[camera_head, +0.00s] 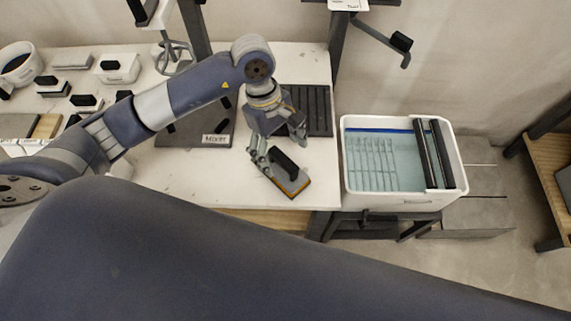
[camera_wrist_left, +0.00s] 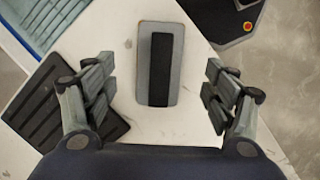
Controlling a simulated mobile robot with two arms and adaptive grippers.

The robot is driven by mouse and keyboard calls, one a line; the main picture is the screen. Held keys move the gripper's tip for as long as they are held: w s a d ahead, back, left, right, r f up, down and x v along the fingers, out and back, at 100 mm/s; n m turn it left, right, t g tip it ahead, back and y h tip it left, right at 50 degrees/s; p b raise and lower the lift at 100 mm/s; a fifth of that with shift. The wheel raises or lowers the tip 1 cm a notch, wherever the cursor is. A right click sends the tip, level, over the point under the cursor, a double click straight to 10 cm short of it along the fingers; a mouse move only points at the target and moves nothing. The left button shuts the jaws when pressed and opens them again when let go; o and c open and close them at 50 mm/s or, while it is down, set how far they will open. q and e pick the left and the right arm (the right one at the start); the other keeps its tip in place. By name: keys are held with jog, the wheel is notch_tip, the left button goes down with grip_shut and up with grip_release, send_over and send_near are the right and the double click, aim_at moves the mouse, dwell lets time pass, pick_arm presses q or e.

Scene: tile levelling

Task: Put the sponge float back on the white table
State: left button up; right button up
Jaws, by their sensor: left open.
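The sponge float (camera_head: 297,183) lies on the white table (camera_head: 190,180), close to its front right corner. It has a grey plate, a black handle and an orange-yellow sponge edge. In the left wrist view the sponge float (camera_wrist_left: 145,68) shows from above, lying flat on the white surface. My left gripper (camera_head: 280,150) is open above and just behind the float. In the left wrist view its fingers (camera_wrist_left: 160,95) are spread wide to either side, with nothing between them and the float beyond the tips. My right gripper is not in view.
A white wash tub (camera_head: 404,205) with water and black rollers stands right of the table. A black ribbed mat (camera_head: 318,108) lies behind the gripper. The mixer stand (camera_head: 190,133) and several floats and tools occupy the left table. The table's front middle is clear.

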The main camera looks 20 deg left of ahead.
pick_arm(q)
jog(key=shift+v, duration=2.25)
jog(key=shift+s, duration=0.1)
